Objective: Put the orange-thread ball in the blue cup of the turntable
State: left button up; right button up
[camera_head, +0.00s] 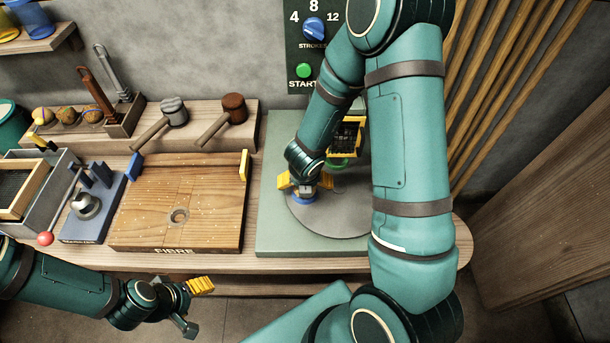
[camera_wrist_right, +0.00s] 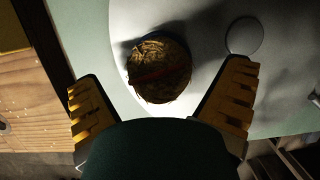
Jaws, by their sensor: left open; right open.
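A straw-brown fibre ball with a reddish-orange band (camera_wrist_right: 158,67) shows in the right wrist view, just beyond and between my fingertips. My right gripper (camera_head: 305,182) is open above the turntable (camera_head: 350,215), its yellow fingers spread and apart from the ball (camera_wrist_right: 163,105). In the head view the blue cup (camera_head: 303,199) shows as a blue rim right below the right gripper. The ball seems to sit at that cup, but its seating is hard to see. My left gripper (camera_head: 196,306) is open and empty in front of the bench.
A green cup (camera_head: 338,163) and a yellow-framed part (camera_head: 347,138) stand at the turntable's back, partly behind my right arm. Several fibre balls (camera_head: 68,114) lie on the back shelf beside two mallets (camera_head: 173,112). A wooden board (camera_head: 180,205) lies left of the turntable.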

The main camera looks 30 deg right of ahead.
jog(key=v, duration=1.1)
